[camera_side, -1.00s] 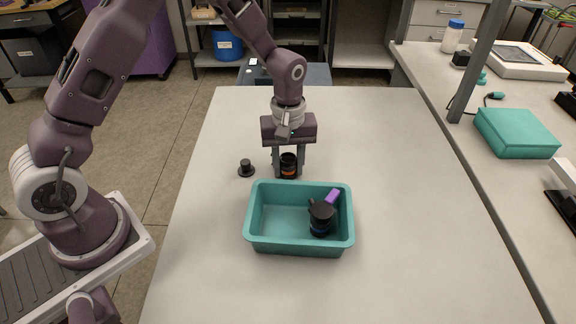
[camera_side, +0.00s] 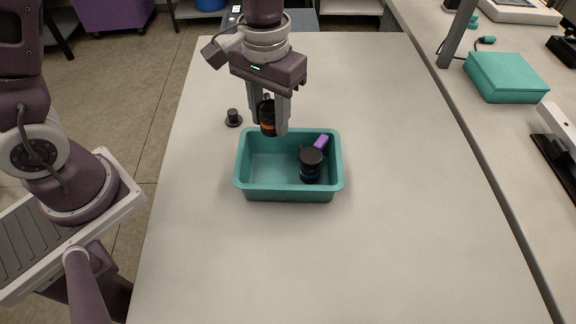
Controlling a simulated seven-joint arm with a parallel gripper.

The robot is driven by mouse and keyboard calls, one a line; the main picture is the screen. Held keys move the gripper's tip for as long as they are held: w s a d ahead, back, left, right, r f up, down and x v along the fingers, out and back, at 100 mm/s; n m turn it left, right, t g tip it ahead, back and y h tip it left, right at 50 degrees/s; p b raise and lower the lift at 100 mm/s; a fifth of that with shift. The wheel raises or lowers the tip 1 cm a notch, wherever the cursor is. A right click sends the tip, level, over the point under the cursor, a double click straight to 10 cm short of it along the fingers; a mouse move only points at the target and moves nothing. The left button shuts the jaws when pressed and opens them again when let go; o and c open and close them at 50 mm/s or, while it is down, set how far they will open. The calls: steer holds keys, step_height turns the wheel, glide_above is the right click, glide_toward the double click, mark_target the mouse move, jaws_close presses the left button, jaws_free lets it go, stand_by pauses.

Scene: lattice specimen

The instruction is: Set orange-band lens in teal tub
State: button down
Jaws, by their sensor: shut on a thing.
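The orange-band lens (camera_side: 267,116) is a dark cylinder with an orange ring near its lower end. My gripper (camera_side: 270,122) is shut on it, with one finger on each side. The lens hangs upright or nearly so, over or just behind the far wall of the teal tub; its exact height cannot be told. The teal tub (camera_side: 285,194) stands on the table and is open at the top. Inside it, at the right, are a dark lens with a blue band (camera_side: 311,166) and a purple block (camera_side: 321,142).
A small black knobbed piece (camera_side: 233,118) stands on the white table (camera_side: 410,200) behind the tub's left corner. The table is clear to the right and in front of the tub. A closed teal case (camera_side: 506,77) lies on the right-hand bench.

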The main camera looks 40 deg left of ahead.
mark_target(269, 176)
steer(key=s+f, duration=0.1)
steer(key=f, duration=0.2)
steer(key=d+f+m, duration=0.1)
steer(key=f, duration=0.2)
steer(key=s+f+m, duration=0.1)
steer(key=f, duration=0.3)
steer(key=shift+s+d, duration=0.2)
steer(key=shift+s, duration=0.15)
steer(key=c, duration=1.2)
jaws_free()
steer(key=shift+f, duration=0.1)
step_height(269, 176, up, 12)
steer(key=s+a+r+t, duration=0.5)
steer(key=s+a+r, duration=0.5)
steer(key=s, duration=0.3)
steer(key=shift+a+r+t, duration=0.3)
steer(key=shift+a+r, duration=0.05)
steer(key=shift+r, duration=0.45)
